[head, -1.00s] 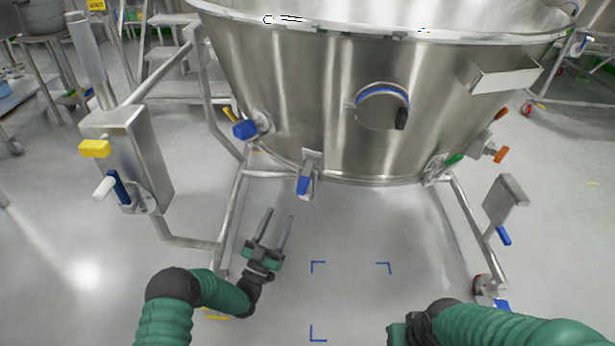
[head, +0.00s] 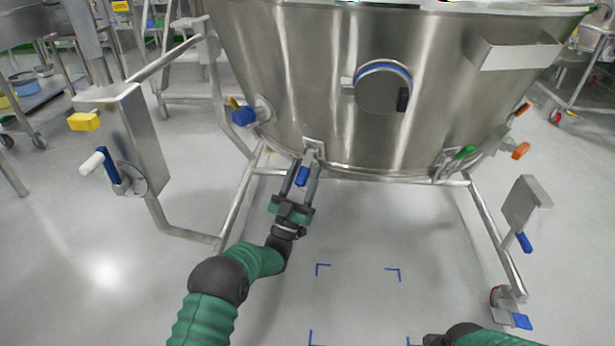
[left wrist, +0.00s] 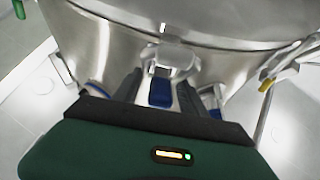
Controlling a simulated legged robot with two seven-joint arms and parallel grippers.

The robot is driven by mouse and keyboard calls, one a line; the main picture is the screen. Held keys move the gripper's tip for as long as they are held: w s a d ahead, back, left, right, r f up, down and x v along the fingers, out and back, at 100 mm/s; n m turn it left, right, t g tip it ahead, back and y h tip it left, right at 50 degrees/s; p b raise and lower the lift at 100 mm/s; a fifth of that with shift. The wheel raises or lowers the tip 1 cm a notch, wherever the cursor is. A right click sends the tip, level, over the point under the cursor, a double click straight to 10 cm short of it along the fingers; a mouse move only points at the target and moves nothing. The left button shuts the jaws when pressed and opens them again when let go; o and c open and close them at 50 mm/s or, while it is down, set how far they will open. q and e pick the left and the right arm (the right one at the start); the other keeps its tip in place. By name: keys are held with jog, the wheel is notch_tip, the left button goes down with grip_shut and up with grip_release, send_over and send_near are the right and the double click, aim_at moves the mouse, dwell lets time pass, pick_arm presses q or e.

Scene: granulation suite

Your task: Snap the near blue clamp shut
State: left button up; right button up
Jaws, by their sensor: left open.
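The near blue clamp (head: 303,176) hangs from a metal bracket at the lower front rim of the big steel bowl (head: 330,110). Its blue tip points downward. My left gripper (head: 304,172) is open, with one finger on each side of the blue tip. In the left wrist view the blue clamp (left wrist: 160,92) shows between the two dark fingers, and I cannot tell whether they touch it. My right arm shows only at the bottom edge of the head view; its fingers are not visible.
Frame legs (head: 238,203) flank the bowl. Floor with blue corner marks (head: 322,268) is clear below.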

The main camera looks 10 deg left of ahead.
pick_arm(q)
jog(key=shift+w+r, duration=0.55)
jog(key=shift+d+r, duration=0.15)
jog(key=shift+d, duration=0.15)
jog(key=shift+a, duration=0.1)
grip_shut()
dwell(0.7)
